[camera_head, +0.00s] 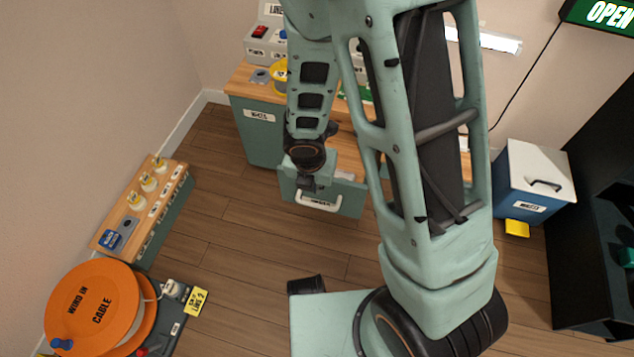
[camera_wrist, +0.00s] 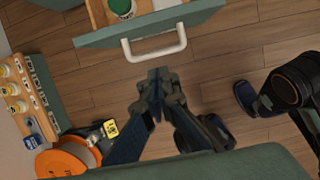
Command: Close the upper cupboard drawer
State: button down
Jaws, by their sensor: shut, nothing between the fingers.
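The upper cupboard drawer shows as a teal front (camera_head: 346,198) with a white bar handle (camera_head: 319,203), standing out from the teal cupboard (camera_head: 262,140) with a wooden top. In the wrist view the drawer front (camera_wrist: 205,12) and its white handle (camera_wrist: 153,50) are at the top. The drawer is open, and part of its wooden inside shows behind the front. My gripper (camera_wrist: 158,72) is shut and empty, its fingertips just in front of the handle. It also shows in the head view (camera_head: 308,185) by the drawer front; contact cannot be told. My arm hides much of the cupboard.
A green-lidded item (camera_wrist: 121,7) is in the drawer. An orange cable reel (camera_head: 90,306) and a wooden-topped bench (camera_head: 130,215) stand at the left. A white-lidded blue box (camera_head: 535,180) stands at the right. The wooden floor before the drawer is mostly clear.

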jog(key=w+d+f+b, duration=0.2)
jog(key=w+f, duration=0.3)
jog(key=f, duration=0.3)
jog(key=shift+w+b, duration=0.35)
jog(key=shift+b, duration=0.3)
jog(key=shift+w, duration=0.15)
